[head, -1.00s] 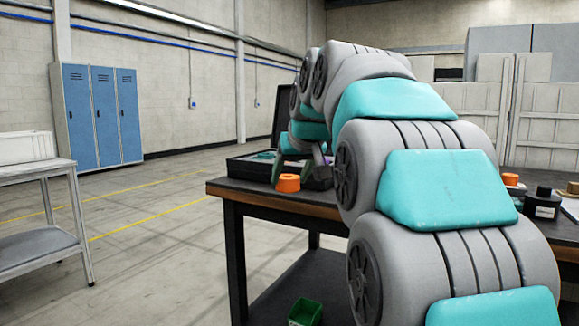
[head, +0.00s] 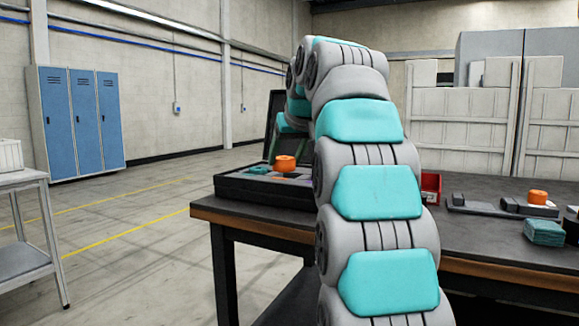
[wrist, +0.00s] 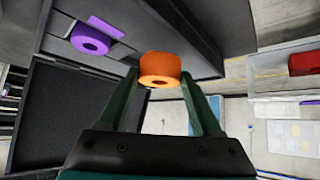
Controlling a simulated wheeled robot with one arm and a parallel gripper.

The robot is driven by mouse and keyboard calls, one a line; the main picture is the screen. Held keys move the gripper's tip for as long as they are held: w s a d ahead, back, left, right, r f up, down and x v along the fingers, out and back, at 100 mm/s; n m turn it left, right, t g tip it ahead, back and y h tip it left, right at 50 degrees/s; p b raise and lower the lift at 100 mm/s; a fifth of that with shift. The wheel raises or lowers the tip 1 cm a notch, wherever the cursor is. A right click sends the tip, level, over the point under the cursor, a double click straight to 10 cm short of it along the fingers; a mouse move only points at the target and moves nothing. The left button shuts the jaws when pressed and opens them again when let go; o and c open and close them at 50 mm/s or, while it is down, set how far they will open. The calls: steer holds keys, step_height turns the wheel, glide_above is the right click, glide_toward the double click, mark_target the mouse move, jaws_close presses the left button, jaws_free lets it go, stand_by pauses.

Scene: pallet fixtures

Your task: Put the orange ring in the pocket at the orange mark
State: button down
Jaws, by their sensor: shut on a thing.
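The orange ring (head: 285,162) is held above the open dark case (head: 262,192) at the left end of the table. It also shows in the wrist view (wrist: 160,67), between the green fingers of my gripper (wrist: 160,88), which are shut on it. In the head view an orange patch (head: 283,178) shows on the case just under the ring; I take it for the orange mark. The pocket itself is hidden. My arm covers most of the gripper in the head view.
A purple ring (wrist: 90,40) sits in the case beside a purple patch (wrist: 104,27). The raised case lid (head: 273,118) stands behind. Another orange piece (head: 537,197) is on a grey fixture at the right. A red bin (head: 431,187) stands behind my arm.

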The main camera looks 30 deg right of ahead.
steer(key=w+d+p, duration=0.1)
steer(key=w, duration=0.1)
steer(key=w+d+p, duration=0.1)
steer(key=w+d, duration=0.1)
steer(key=w, duration=0.1)
steer(key=w+d+p, duration=0.1)
steer(key=w, duration=0.2)
steer(key=shift+w+d+f+p, duration=0.1)
steer(key=shift+d+f+p, duration=0.25)
steer(key=shift+d+p, duration=0.05)
steer(key=shift+f+b, duration=0.75)
steer(key=shift+f, duration=1)
steer(key=shift+f, duration=0.1)
steer(key=shift+c, duration=1.8)
jaws_free()
steer(key=v, duration=1.2)
steer(key=shift+p, duration=0.3)
